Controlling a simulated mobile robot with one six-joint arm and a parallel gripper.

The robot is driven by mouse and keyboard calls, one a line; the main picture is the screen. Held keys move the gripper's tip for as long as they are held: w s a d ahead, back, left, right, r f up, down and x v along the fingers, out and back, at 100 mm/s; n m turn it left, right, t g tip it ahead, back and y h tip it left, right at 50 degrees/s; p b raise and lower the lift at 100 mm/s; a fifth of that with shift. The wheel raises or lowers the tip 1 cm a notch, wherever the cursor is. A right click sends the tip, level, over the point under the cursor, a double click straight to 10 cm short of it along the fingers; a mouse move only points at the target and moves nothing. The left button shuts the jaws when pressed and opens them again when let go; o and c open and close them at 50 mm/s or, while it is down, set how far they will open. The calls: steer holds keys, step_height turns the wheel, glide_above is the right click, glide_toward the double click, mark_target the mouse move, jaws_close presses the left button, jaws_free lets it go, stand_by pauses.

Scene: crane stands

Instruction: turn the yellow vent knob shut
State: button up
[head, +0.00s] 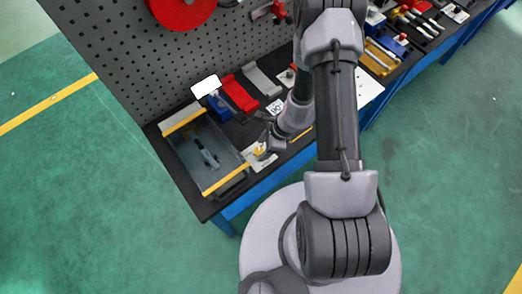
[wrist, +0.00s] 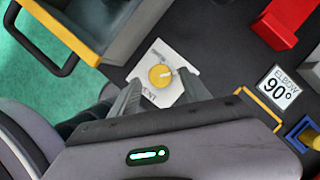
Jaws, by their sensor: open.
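The yellow vent knob (wrist: 160,75) sits on a white plate (wrist: 150,55) on the dark bench, with a pale pointer mark on its right side. Black lettering shows on the plate, partly hidden by my gripper. In the head view the knob (head: 259,149) is small, close to the end of my arm. My gripper (wrist: 160,85) is open, with one finger to the left and one to the right of the knob in the wrist view. I cannot tell whether either finger touches it.
A grey tray with yellow edges (head: 226,181) and a dark handle stands left of the knob. A red block (head: 239,93), a blue holder (head: 219,107) and an "ELBOW 90°" card (wrist: 278,88) lie nearby. A pegboard (head: 120,60) rises behind the bench.

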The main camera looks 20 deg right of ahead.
steer(key=shift+x, duration=0.9)
steer(key=shift+r, duration=0.1)
jaws_close()
steer(key=shift+w+f+m+b, duration=0.15)
steer(key=shift+f+m+b, duration=0.2)
steer(key=shift+b, duration=0.8)
steer(key=shift+m+b, duration=0.25)
steer(key=shift+b, duration=0.4)
steer(key=shift+s+r+t, duration=0.2)
steer(key=shift+r+t, duration=0.1)
steer(key=shift+r, duration=0.05)
jaws_free()
